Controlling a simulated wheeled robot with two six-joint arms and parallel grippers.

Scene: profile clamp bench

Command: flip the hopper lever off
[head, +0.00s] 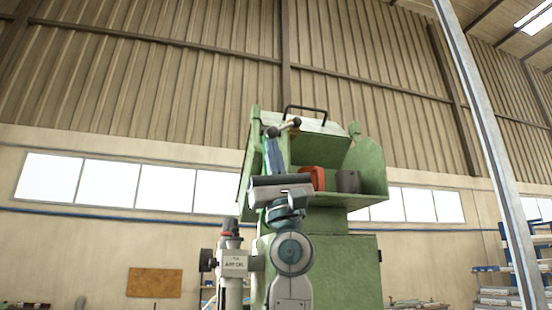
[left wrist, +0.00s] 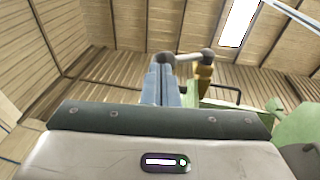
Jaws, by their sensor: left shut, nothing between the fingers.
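The green hopper machine (head: 318,260) stands in the middle of the head view. A short lever with a dark knob (head: 270,131) and a pale bar sits at its upper left edge. In the left wrist view the lever is a grey bar (left wrist: 187,57) with rounded ends, joined on the right to a brass-coloured pivot (left wrist: 204,74). My left gripper (head: 271,143) points up with its fingers shut and empty, just below the knob. In the left wrist view its fingertips (left wrist: 163,68) overlap the bar's left end; I cannot tell whether they touch. My right gripper is not in view.
A black handle (head: 305,108) arches over the hopper's top. A red block (head: 312,178) and a dark grey cup (head: 347,181) sit on the green shelf. A grey post with a valve-like fitting (head: 233,262) stands left of the machine. A pale pole (head: 485,130) rises at right.

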